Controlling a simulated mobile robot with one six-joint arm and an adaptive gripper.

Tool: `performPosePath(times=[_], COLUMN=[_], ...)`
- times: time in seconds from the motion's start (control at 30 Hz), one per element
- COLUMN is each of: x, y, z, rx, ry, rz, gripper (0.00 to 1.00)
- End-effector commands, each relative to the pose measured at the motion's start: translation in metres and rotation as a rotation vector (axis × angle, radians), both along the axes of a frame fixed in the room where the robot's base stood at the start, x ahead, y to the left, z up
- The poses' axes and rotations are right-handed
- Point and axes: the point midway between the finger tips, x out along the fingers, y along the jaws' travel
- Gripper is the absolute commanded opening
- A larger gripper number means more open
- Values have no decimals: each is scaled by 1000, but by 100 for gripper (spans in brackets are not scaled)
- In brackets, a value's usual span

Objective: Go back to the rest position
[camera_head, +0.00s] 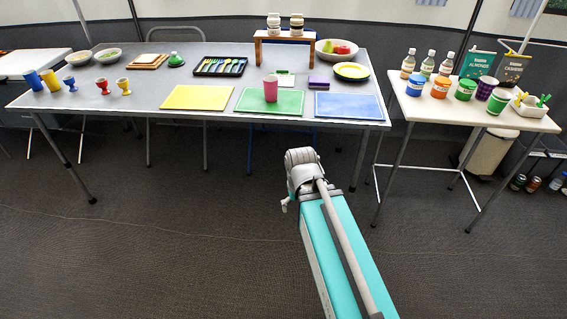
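My arm shows as a teal link with a grey tube beside it, rising from the bottom right to a grey joint in front of the long table (130,95). I cannot make out any gripper fingers, so whether my gripper is open or holds anything is hidden. The arm's visible end is over the dark floor, apart from the table in the picture. A pink cup (270,88) stands on the green mat (290,104), between a yellow mat (197,97) and a blue mat (348,105).
A white side table (463,111) with jars, bottles and bags stands at the right. A cutlery tray (220,67), a small wooden riser (295,37), a fruit bowl (337,50) and several cups are on the long table. The grey floor (150,250) in front is clear.

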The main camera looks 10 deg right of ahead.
Motion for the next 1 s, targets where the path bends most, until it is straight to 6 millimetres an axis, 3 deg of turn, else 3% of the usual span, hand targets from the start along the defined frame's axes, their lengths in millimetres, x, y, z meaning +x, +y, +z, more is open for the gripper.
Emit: performPosePath(times=[0.27,1.0], x=[0,0], y=[0,0], z=[28,158], rx=[-1,-1], ry=[-1,-1], rz=[1,1], gripper=[100,100])
